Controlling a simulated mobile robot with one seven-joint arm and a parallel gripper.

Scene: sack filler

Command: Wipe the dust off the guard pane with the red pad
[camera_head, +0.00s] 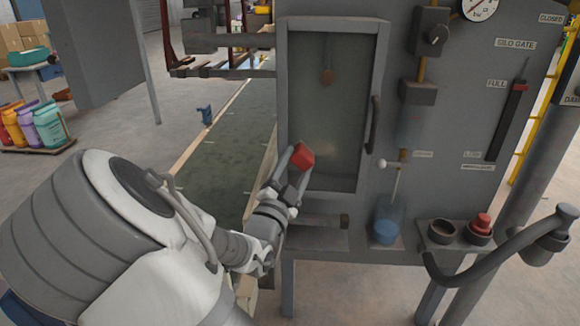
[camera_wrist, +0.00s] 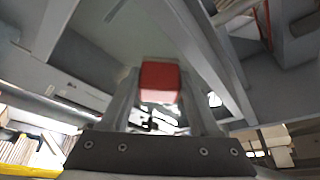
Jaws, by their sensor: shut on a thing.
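My gripper (camera_head: 290,171) is shut on the red pad (camera_head: 303,156) and holds it in front of the lower left part of the guard pane (camera_head: 332,110). The pad also shows between the fingers in the wrist view (camera_wrist: 159,80). The pane is greyish and hazy, set in a grey metal frame with a dark handle (camera_head: 373,125) at its right. A faint brownish patch shows low on the pane, right of the pad. I cannot tell whether the pad touches the pane.
A curved dark pipe (camera_head: 490,268) juts out at the lower right. A green conveyor belt (camera_head: 215,165) runs at the left.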

